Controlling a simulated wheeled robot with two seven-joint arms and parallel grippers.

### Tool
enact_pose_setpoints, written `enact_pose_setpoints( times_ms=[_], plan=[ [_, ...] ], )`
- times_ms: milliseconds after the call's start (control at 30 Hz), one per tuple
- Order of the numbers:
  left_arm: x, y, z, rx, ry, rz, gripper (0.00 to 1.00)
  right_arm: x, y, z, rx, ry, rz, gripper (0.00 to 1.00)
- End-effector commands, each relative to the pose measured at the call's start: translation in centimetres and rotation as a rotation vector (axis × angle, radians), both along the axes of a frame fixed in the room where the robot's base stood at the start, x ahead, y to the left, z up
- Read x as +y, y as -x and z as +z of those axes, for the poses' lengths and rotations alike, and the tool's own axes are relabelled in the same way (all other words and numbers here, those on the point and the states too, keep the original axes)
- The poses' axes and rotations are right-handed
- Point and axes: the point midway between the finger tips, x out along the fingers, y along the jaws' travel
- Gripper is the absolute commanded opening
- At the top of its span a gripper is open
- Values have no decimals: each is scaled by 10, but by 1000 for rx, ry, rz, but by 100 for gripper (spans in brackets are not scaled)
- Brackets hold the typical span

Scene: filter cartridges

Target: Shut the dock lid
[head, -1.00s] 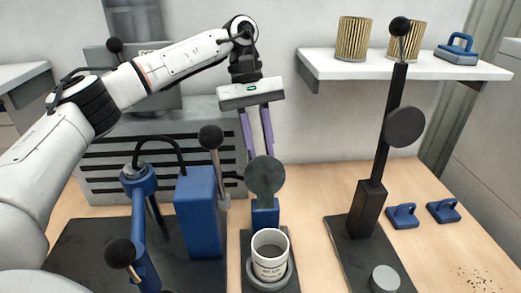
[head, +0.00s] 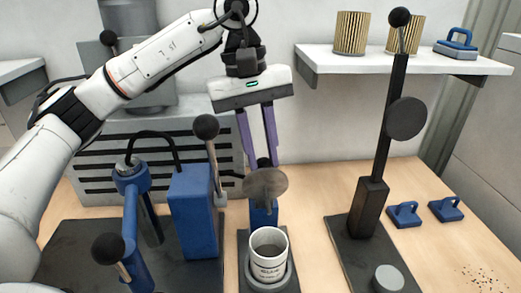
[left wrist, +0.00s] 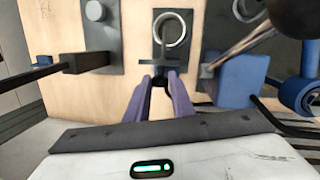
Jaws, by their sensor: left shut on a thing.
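The dock lid (head: 266,184) is a dark grey round disc, tilted partway down over the dock from a blue hinge post (head: 263,216) behind. Below it a white printed cartridge cup (head: 268,268) stands upright, open at the top, in the dock's grey ring (head: 289,274). The lid is apart from the cup's rim. My left gripper (head: 263,162), with purple fingers, comes from above and behind and is shut on the lid's dark knob. In the left wrist view the fingers (left wrist: 161,82) nearly meet, and the cup (left wrist: 170,28) shows beyond. My right gripper is out of view.
A blue pump-like unit (head: 194,213) with ball-topped levers (head: 206,127) stands close left of the dock. A tall black lever press (head: 370,205) stands right. Two blue handled blocks (head: 404,215) lie further right. A shelf (head: 330,62) with pleated filters (head: 350,33) is behind.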

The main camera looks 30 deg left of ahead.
Motion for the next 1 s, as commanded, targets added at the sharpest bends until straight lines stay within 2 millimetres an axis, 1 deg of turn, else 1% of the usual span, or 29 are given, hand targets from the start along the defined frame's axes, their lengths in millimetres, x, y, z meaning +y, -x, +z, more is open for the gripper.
enact_pose_setpoints(
  times_ms=[33,133,567,600,667,700,1000],
  plan=[
    [-4,4,-3,13,2,-10,0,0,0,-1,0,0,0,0],
    [-5,6,-3,15,2,-9,0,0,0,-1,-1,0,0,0],
    [-5,7,-5,19,0,-9,0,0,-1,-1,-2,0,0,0],
    [-5,7,-5,19,0,-9,26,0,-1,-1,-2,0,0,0],
    [-5,7,-5,17,0,-7,36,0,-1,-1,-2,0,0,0],
    [-5,7,-4,16,0,-7,39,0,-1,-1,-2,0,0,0],
    [-4,5,0,9,1,-4,39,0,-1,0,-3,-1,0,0]
  ],
)
